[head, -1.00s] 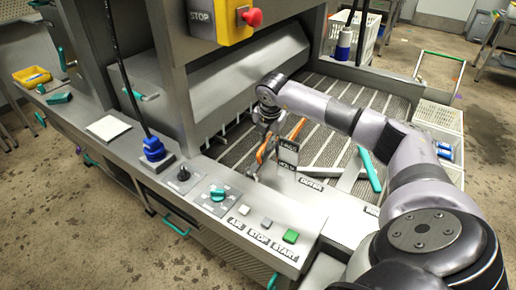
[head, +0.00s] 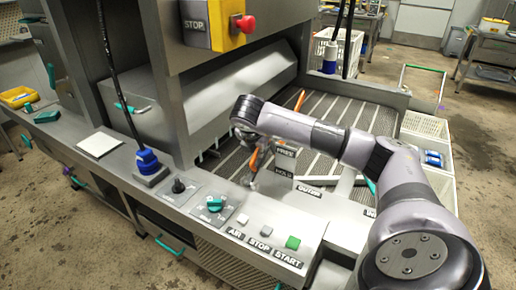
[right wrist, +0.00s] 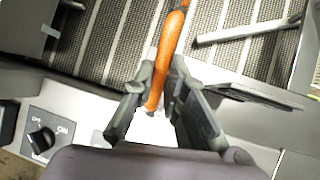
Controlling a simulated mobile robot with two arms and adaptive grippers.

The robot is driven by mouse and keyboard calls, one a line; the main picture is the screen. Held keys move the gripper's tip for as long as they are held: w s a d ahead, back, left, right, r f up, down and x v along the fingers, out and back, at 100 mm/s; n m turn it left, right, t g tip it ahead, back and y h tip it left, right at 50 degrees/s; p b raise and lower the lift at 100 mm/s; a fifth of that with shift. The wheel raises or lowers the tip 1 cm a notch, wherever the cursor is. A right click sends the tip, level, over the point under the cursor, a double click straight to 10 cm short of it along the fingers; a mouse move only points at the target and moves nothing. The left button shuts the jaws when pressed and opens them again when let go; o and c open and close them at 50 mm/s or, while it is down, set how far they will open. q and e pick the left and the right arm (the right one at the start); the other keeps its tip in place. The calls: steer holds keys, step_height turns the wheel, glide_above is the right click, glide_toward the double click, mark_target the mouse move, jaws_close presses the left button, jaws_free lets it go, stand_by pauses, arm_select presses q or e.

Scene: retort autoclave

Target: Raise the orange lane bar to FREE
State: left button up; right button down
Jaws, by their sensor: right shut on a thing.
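The orange lane bar (head: 300,99) slants up over the ribbed belt in the head view, partly hidden behind my right arm. Its lower part shows beside a small post with a FREE plate (head: 286,150) above a HOLD plate (head: 284,173). My right gripper (head: 254,158) is around the bar on the left of the plates. In the right wrist view the bar (right wrist: 167,50) runs between the two dark fingers of my right gripper (right wrist: 163,80), shut on it. The bar's middle is hidden in the head view. My left gripper is out of view.
A control panel with a teal knob (head: 215,203), a green START button (head: 293,242) and a blue-capped cable (head: 148,160) lies in front. A grey machine hood (head: 215,95) stands left of my arm. White crates (head: 427,127) stand at the right.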

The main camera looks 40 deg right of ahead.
steer(key=c, duration=1.6)
jaws_free()
steer(key=shift+a, duration=0.1)
steer(key=v, duration=1.2)
steer(key=shift+s, duration=0.1)
